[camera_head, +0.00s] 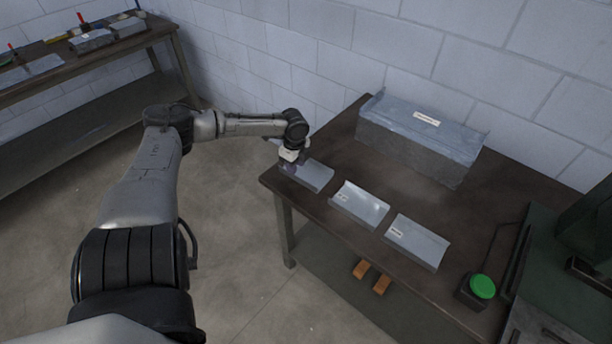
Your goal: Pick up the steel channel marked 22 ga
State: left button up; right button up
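Three grey metal channel pieces lie in a row on the dark table: a left one (316,177), a middle one (362,207) and a right one (416,244). The middle and right pieces carry small white labels; the print is too small to read, so I cannot tell which is marked 22 ga. My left gripper (289,166) points down at the left end of the left piece and covers that end. Its fingers are small and dark here, and I cannot tell whether they are open or shut on the piece. My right gripper is out of view.
A long labelled metal-topped block (420,140) stands at the table's back against the wall. A green button (482,287) on a dark box is at the table's front right, beside a dark green machine (560,270). Orange-brown pieces (371,277) show below the table's front edge. Another bench (90,65) stands far left.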

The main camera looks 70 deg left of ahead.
aim_at(296, 177)
pick_arm(q)
jog(key=shift+d+f+b, duration=0.25)
jog(key=shift+f+b, duration=0.3)
jog(key=shift+f, duration=0.55)
jog(key=shift+d+f+b, duration=0.2)
jog(key=shift+f+b, duration=0.3)
jog(key=shift+f, duration=1.1)
grip_shut()
jog(key=shift+r, duration=0.1)
